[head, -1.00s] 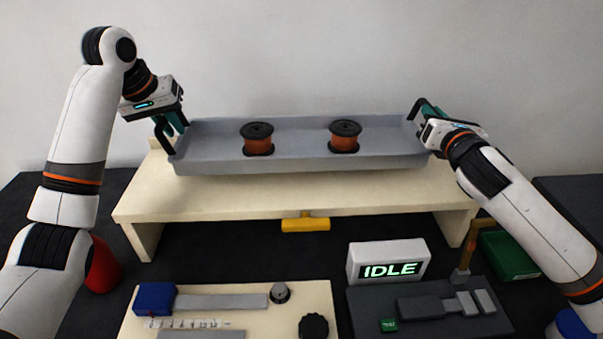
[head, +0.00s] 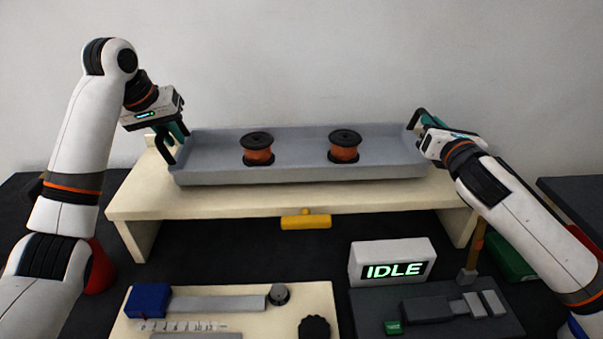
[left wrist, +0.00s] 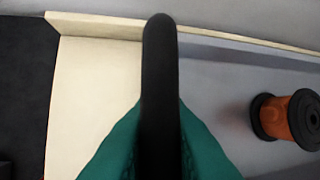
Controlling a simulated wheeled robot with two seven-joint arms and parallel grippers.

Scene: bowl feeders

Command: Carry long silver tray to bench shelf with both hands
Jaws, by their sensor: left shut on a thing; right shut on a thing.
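The long silver tray (head: 300,177) is level over the cream bench shelf (head: 290,204) in the head view; I cannot tell whether its underside touches the shelf top. It carries two copper-coloured spools with black flanges, a left spool (head: 258,150) and a right spool (head: 344,147), both upright. My left gripper (head: 178,133) is shut on the tray's black left handle (head: 163,147); the left wrist view shows the black handle (left wrist: 160,80) between the teal fingers. My right gripper (head: 422,124) is shut at the right handle, which is partly hidden by the gripper.
In front stand a white IDLE display (head: 392,262), a cream board (head: 240,320) with a blue block (head: 148,300), and a dark fixture plate (head: 500,318). A raised lip (left wrist: 100,25) runs along the shelf's back edge.

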